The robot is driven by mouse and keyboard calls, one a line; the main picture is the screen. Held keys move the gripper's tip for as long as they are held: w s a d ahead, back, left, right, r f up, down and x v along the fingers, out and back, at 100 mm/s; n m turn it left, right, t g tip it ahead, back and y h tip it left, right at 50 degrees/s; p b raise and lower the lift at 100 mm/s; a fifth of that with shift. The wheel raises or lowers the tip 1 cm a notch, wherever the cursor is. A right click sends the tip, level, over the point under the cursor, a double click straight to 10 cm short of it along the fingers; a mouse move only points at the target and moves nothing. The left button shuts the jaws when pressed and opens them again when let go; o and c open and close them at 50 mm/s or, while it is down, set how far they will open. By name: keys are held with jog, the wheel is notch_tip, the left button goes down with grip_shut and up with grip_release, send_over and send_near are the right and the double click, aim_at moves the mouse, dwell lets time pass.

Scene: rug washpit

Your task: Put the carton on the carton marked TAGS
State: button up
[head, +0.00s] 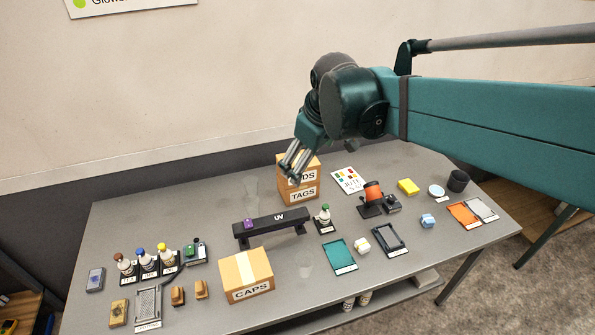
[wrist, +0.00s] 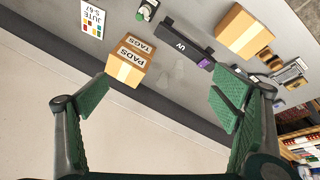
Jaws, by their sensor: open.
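The carton marked TAGS (head: 303,196) stands at the back middle of the table. A carton marked PADS (head: 312,168) sits on top of it, roughly aligned; part of its label is hidden behind my gripper in the head view. Both show in the wrist view, PADS (wrist: 126,71) nearer the camera and TAGS (wrist: 142,46) below it. My gripper (head: 290,174) is open and empty, in the air close to the PADS carton in the head view. The wrist view shows its fingers (wrist: 160,95) wide apart, with nothing between them. A carton marked CAPS (head: 247,275) stands at the table's front.
A black UV lamp bar (head: 271,225) with a purple item on it stands between the stack and CAPS. A white green-capped bottle (head: 324,217) stands right of the bar. A JUTE card (head: 347,181) lies right of the stack. Several bottles (head: 124,264) stand at left.

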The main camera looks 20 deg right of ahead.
jog(key=s+a+f+m+t, duration=0.1)
jog(key=s+f+m, duration=0.1)
jog(key=s, duration=0.6)
jog(key=s+a+f+m+t, duration=0.1)
jog(key=s+m, duration=0.3)
jog(key=s, duration=0.4)
jog(key=shift+f+t, duration=0.3)
jog(key=shift+f, duration=0.5)
